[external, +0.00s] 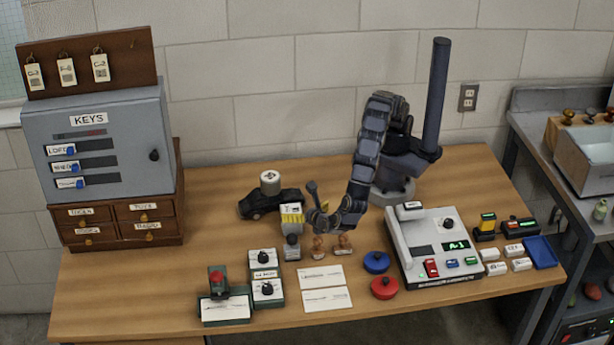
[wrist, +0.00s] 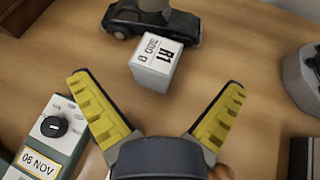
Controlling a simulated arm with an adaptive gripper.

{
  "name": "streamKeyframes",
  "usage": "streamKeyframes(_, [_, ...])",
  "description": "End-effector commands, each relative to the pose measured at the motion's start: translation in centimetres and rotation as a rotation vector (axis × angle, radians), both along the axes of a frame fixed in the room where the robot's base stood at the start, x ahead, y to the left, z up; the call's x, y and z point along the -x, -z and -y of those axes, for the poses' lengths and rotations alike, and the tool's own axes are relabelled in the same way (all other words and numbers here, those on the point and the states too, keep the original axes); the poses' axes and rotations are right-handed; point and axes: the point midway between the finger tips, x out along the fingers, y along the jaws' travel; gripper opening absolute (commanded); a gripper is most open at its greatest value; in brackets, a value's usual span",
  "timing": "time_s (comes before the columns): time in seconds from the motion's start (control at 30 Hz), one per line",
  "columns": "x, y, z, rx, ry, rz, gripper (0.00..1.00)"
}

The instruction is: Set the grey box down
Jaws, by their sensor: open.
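The light grey box (wrist: 155,65), marked R1 on its top, stands on the wooden table close beside a black toy car (wrist: 140,20) in the wrist view. My gripper (wrist: 157,88) is open, with its yellow-padded fingers spread wide and nothing between them. The box is just beyond the fingertips, apart from both.
The toy car (external: 262,205) carries a pale cylinder (external: 270,180). Dial units (external: 264,291), stamps and white cards (external: 322,277) lie in front. A grey console (external: 420,265) and red and blue lids stand right. A key cabinet (external: 100,145) stands left; table between it and the car is clear.

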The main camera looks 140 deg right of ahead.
Motion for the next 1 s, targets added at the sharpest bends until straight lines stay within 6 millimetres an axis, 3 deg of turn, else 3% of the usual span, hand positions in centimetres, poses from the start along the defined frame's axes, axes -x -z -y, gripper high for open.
streamKeyframes(0.1, [-0.4, 1.8, -0.3, 0.006, -0.048, -0.045, 1.00])
streamKeyframes(0.27, [-0.4, 2.7, 0.1, 0.011, -0.066, -0.062, 1.00])
streamKeyframes(0.8, [2.4, 5.1, 5.9, 0.011, -0.064, -0.060, 1.00])
streamKeyframes(1.0, [2.5, 5.3, 6.3, 0.010, -0.065, -0.058, 1.00])
